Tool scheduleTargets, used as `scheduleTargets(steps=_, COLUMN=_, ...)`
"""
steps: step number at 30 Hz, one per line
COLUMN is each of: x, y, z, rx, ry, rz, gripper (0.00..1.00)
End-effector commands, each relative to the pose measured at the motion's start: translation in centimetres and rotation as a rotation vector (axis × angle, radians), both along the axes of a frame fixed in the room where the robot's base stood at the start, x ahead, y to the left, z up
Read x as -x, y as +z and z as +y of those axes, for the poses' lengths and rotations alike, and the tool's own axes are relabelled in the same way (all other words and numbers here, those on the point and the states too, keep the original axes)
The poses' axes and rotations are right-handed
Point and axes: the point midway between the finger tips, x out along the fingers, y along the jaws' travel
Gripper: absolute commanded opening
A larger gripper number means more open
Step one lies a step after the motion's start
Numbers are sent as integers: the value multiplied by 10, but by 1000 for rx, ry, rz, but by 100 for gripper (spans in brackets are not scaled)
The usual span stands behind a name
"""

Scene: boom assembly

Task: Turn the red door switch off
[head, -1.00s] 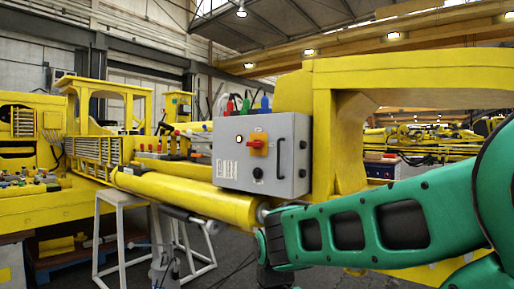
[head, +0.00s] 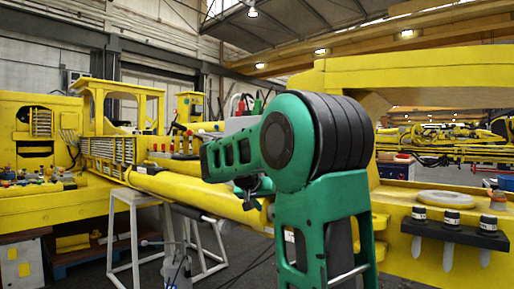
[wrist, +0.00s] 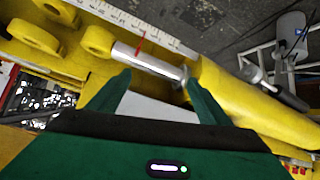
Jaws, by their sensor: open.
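The grey control box shows only as a sliver of its upper part (head: 238,124) in the head view; my green arm covers the rest. The red switch on its front is hidden behind my arm and does not show in the wrist view. My gripper (wrist: 157,88) is open in the wrist view, its two green fingers spread apart with nothing held. A pale grey surface (wrist: 150,108) shows between and behind the fingers; I cannot tell whether it is part of the box. My gripper is not clearly visible in the head view.
A chrome rod (wrist: 145,60) and yellow cylinder (wrist: 240,105) lie beyond the fingers. Coloured levers (head: 240,104) stand above the box. White stands (head: 133,235) are on the floor at left.

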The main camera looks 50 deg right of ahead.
Motion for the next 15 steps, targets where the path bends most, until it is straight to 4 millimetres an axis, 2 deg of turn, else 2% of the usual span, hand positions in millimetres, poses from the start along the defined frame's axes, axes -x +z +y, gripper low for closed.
scheduleTargets(steps=1, x=-24, y=29, z=-1, rx=94, ry=-28, rz=-40, gripper=72)
scheduleTargets(steps=3, x=-44, y=70, z=-1, rx=217, ry=-75, rz=-96, gripper=72)
scheduleTargets(steps=7, x=-69, y=137, z=17, rx=412, ry=-139, rz=-195, gripper=72)
scheduleTargets(steps=9, x=-77, y=164, z=31, rx=491, ry=-164, rz=-237, gripper=72)
scheduleTargets(steps=12, x=-81, y=190, z=47, rx=566, ry=-188, rz=-281, gripper=72)
scheduleTargets(steps=15, x=-83, y=203, z=55, rx=605, ry=-201, rz=-302, gripper=72)
